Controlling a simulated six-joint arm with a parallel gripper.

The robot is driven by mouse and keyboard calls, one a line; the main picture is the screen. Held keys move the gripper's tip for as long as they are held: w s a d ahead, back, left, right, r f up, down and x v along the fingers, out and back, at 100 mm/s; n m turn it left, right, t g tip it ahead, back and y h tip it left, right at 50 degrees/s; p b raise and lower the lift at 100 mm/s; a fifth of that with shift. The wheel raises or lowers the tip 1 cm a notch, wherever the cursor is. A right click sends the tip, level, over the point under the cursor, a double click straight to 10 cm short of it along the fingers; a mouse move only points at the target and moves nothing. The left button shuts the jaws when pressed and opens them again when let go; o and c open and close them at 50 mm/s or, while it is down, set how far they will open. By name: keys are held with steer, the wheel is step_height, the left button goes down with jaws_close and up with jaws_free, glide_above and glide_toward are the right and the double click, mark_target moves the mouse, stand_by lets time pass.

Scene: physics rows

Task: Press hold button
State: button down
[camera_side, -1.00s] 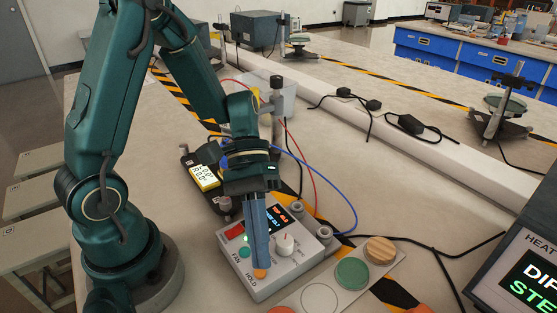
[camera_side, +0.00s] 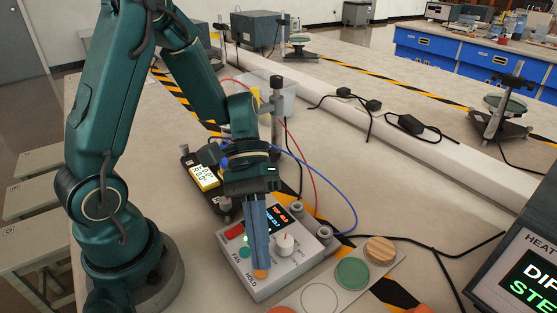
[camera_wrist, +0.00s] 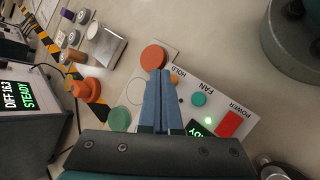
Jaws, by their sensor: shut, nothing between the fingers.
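The white control box (camera_side: 290,262) sits on the bench with an orange button beside the HOLD label (camera_side: 251,282). This hold button (camera_side: 261,274) shows just below my fingertips in the side view. In the wrist view the hold button (camera_wrist: 175,79) shows to the right of the fingertips. My gripper (camera_side: 259,267) is shut and empty, with its long blue fingers pointing down at the button; it also shows in the wrist view (camera_wrist: 160,73). I cannot tell whether the fingertips touch the button.
The box also carries a red power switch (camera_wrist: 230,124), a teal fan button (camera_wrist: 198,99), a white knob (camera_side: 284,243) and a lit display. A plate with coloured discs, including a green disc (camera_side: 352,273), lies beside it. A blue cable (camera_side: 345,195) and a red cable run behind.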

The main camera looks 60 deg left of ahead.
steer(key=shift+f, duration=0.3)
steer(key=shift+f, duration=0.35)
stand_by(0.6)
stand_by(0.3)
steer(key=shift+r, duration=0.8)
steer(key=shift+r, duration=0.1)
steer(key=shift+r, duration=2.4)
